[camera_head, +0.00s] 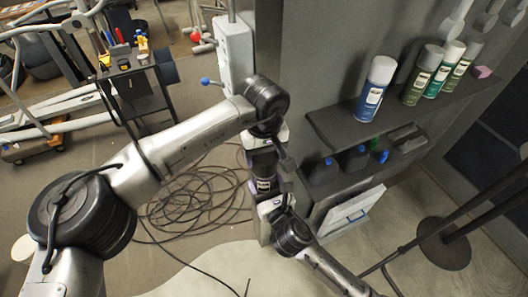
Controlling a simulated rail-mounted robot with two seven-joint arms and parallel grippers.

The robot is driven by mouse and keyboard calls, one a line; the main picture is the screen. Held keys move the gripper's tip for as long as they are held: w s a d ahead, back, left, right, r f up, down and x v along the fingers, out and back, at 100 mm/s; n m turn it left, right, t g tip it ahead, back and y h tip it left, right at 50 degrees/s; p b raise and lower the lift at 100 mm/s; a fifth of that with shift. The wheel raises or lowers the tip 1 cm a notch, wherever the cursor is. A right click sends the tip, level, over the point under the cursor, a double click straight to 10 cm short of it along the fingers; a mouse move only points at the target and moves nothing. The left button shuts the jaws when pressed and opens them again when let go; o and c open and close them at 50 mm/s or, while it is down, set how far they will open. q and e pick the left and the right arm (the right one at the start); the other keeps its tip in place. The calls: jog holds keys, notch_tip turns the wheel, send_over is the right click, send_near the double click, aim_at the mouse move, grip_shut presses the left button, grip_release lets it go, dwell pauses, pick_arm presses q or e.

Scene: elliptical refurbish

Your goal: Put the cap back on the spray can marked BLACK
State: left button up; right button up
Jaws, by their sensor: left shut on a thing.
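My left arm comes in from the left, bends at the middle and runs down to the lower edge. The end of my left gripper (356,287) is at the bottom edge, right of centre. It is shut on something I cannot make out. A spray can with a blue label and white top (375,88) stands upright on the dark shelf. Several green spray cans (420,76) with pale tops stand to its right. I cannot read a BLACK marking on any can, and no loose cap is distinguishable. My right gripper is not in view.
The shelf (340,128) is on the right, with a small pink block (481,72) at its far end. Dark bottles with blue caps (325,172) stand below. A black round stand base (444,243) is at lower right. Coiled cable (195,205) lies on the floor.

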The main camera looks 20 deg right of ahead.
pick_arm(q)
jog(key=shift+f, duration=0.1)
jog(key=o, duration=0.9)
jog(key=shift+o, duration=0.3)
jog(key=shift+r, duration=3.5)
